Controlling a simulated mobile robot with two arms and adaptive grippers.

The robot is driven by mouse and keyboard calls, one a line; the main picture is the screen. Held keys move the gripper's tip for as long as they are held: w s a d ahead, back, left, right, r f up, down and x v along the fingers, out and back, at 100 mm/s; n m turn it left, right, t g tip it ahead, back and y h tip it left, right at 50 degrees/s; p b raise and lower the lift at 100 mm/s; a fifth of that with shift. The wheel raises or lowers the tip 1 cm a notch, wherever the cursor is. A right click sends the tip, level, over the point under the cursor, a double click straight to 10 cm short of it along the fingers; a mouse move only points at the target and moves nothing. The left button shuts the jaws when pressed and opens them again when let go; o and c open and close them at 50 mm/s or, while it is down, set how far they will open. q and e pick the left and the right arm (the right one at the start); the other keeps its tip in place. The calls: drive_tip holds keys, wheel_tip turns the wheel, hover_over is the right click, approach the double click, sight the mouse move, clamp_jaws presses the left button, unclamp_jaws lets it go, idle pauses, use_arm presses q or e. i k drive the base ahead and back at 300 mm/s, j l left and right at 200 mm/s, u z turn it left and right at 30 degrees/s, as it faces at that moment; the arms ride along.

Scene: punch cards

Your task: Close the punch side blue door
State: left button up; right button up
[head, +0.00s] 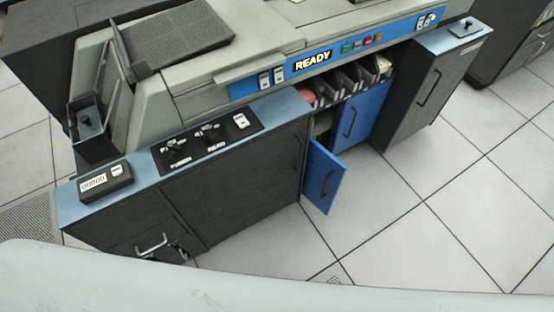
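A blue door (322,180) with a dark handle stands open on the front of the grey card machine, swung out at the right end of the dark left cabinet. A gap shows between it and a second blue door (365,110) to its right, which looks shut and also has a dark handle. I cannot tell from any label which one is the punch side. Neither of my grippers is in view.
The dark left cabinet (237,190) carries a counter box (105,182) and switch panel on top. A dark cabinet (425,92) stands at the right. Card bins (345,80) sit above the doors. Tiled floor (400,230) in front is clear. A pale curved surface crosses the bottom.

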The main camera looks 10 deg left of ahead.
sight(322, 173)
drive_tip(key=i+l+u, duration=0.25)
drive_tip(key=l, duration=0.3)
drive_tip(key=l+u, duration=0.25)
drive_tip(key=l, duration=0.25)
drive_tip(key=l+u, duration=0.2)
drive_tip(key=l, duration=0.35)
